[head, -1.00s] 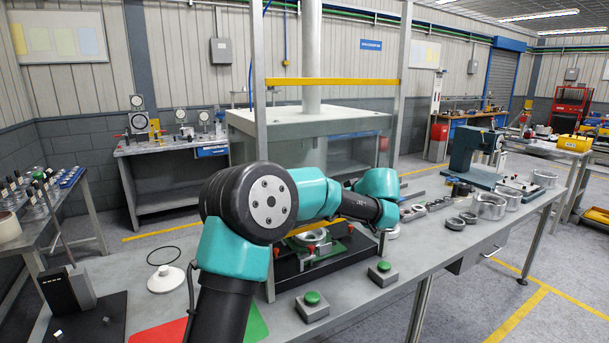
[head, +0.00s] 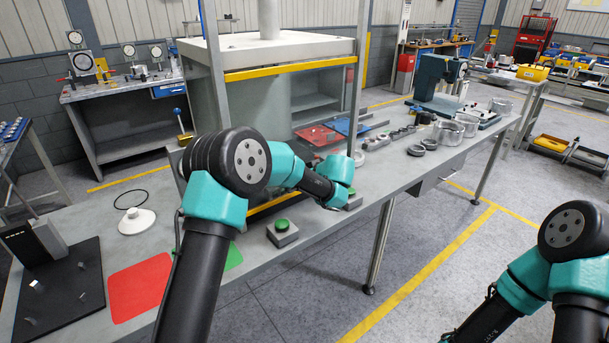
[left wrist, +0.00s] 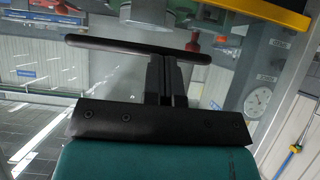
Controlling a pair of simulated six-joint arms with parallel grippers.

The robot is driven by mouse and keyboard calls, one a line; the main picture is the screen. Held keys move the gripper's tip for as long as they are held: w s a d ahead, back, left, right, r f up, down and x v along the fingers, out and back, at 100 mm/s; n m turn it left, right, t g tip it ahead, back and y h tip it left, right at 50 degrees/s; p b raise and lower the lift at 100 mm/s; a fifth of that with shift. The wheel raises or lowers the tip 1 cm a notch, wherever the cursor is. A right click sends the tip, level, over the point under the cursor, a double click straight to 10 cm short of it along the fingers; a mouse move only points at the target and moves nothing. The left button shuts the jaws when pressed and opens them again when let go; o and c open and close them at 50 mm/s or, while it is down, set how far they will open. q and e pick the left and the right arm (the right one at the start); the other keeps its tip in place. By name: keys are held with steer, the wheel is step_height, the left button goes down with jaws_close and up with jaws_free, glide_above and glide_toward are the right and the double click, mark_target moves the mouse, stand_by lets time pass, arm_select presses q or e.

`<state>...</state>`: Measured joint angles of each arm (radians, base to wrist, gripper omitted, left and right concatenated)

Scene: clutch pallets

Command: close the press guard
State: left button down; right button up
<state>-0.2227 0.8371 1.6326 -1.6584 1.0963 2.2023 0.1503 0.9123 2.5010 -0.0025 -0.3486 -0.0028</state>
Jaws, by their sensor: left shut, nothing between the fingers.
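The press guard (head: 290,68) is a clear panel with a yellow top bar between two grey posts. Its lower yellow edge (head: 268,207) shows low in front of the press, partly behind my left arm. I cannot tell whether it touches the bed. My left gripper (head: 342,190) is at the guard's front, its fingers hidden in the head view. In the left wrist view the fingers (left wrist: 168,80) are shut and empty, and a dark bar (left wrist: 120,48) with rounded ends lies across their tips. Contact is unclear. A yellow bar (left wrist: 265,12) shows above. My right arm is lower right, gripper out of frame.
A green button box (head: 282,232) stands on the bench before the press. Red (head: 140,287) and green mats lie to the left, by a white round base (head: 136,221). Metal rings (head: 416,150) and a teal machine (head: 437,85) stand to the right.

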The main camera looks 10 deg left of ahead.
arm_select(q)
steer(key=shift+a+f, duration=0.1)
steer(key=w+a+r+v, duration=0.1)
steer(key=r+v, duration=0.1)
steer(key=v, duration=1.1)
steer(key=shift+r, duration=0.25)
steer(key=shift+a, duration=0.1)
